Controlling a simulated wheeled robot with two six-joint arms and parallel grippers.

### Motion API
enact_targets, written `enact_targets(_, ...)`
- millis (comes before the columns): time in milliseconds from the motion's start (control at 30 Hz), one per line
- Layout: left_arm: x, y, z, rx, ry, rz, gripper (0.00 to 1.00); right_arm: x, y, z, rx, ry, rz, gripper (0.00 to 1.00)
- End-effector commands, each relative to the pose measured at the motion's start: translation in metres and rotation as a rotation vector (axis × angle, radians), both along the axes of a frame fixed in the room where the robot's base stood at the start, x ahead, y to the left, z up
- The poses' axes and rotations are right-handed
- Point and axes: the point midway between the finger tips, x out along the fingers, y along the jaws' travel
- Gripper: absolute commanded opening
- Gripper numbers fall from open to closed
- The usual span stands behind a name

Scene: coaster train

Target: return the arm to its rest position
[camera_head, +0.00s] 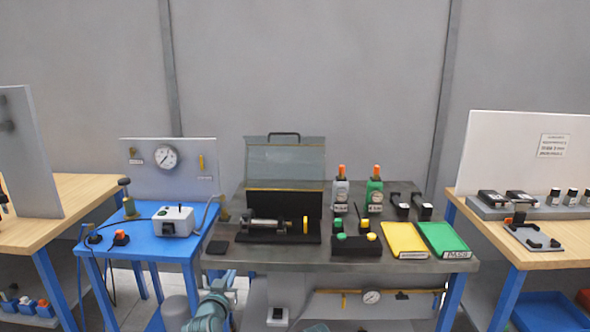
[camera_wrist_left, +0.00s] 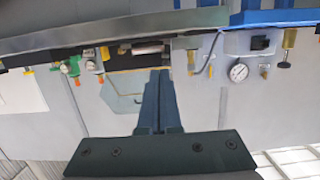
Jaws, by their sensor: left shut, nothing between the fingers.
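My left arm comes in at the bottom of the head view, below the front left corner of the grey table. The teal parts of my left gripper (camera_head: 216,298) show there, small and partly cut off by the frame. In the left wrist view, which is upside down, the two dark fingers of my left gripper (camera_wrist_left: 159,74) lie together with nothing between them. They are clear of the table and touch nothing that I can see. My right gripper is not in view.
The grey table (camera_head: 290,260) carries a black fixture (camera_head: 278,232) with an open clear cover, bottles, a yellow tray (camera_head: 404,240) and a green tray (camera_head: 443,239). A blue table (camera_head: 150,245) stands left, a wooden bench (camera_head: 525,255) right. Open floor lies between the tables.

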Motion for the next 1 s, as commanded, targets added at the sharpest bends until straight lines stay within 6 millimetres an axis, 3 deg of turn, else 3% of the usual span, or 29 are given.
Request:
enact_targets(367, -0.014, -0.044, -0.02, 0.011, 0.195, -0.106, 0.0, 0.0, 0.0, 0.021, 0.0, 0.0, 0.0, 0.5)
enact_targets(567, -0.039, -0.078, -0.041, 0.036, 0.395, -0.186, 0.0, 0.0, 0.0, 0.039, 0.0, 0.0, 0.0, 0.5)
enact_targets(667, -0.06, -0.097, -0.052, 0.059, 0.531, -0.225, 0.0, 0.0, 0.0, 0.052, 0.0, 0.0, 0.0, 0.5)
enact_targets(800, -0.111, -0.12, -0.065, 0.122, 0.799, -0.267, 0.0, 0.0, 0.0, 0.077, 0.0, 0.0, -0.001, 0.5)
enact_targets(1000, -0.19, -0.126, -0.068, 0.242, 1.165, -0.238, 0.0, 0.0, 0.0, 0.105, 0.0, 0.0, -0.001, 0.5)
